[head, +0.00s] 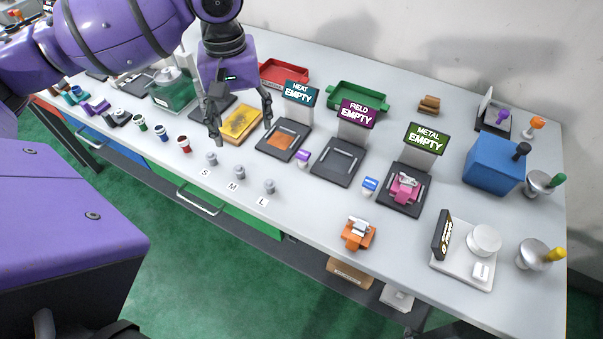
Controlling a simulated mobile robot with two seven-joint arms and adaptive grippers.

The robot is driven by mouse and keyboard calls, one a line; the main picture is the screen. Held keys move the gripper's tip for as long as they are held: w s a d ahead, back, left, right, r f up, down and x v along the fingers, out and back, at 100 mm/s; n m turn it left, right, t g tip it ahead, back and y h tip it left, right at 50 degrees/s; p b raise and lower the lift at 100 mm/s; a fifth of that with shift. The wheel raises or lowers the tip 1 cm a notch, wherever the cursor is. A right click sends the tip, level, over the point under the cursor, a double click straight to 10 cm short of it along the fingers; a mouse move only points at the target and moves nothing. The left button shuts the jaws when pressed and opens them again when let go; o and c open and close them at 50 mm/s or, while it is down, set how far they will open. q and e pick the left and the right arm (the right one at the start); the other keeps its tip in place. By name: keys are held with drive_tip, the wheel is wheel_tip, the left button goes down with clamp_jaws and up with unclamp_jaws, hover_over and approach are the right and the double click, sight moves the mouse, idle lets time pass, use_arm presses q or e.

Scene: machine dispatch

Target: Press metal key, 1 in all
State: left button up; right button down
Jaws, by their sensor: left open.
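The metal station has a screen (426,138) reading "METAL EMPTY" above a dark pad (398,203). A pink clamp-like piece (404,187) sits on that pad. A small white key with a blue cap (369,186) stands just left of the pad; its lettering is too small to read. A similar key with a purple cap (303,158) stands left of the field station's pad. My left gripper (241,132) is open and empty, pointing down above the bench near a yellow tray, well left of the metal station. My right gripper is out of view.
Heat (299,92) and field (357,112) screens, both reading "EMPTY", stand between my left gripper and the metal station. Small grey knobs marked S, M, L (240,174) line the front. An orange piece (358,233), scale (466,255) and blue box (494,164) are at right.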

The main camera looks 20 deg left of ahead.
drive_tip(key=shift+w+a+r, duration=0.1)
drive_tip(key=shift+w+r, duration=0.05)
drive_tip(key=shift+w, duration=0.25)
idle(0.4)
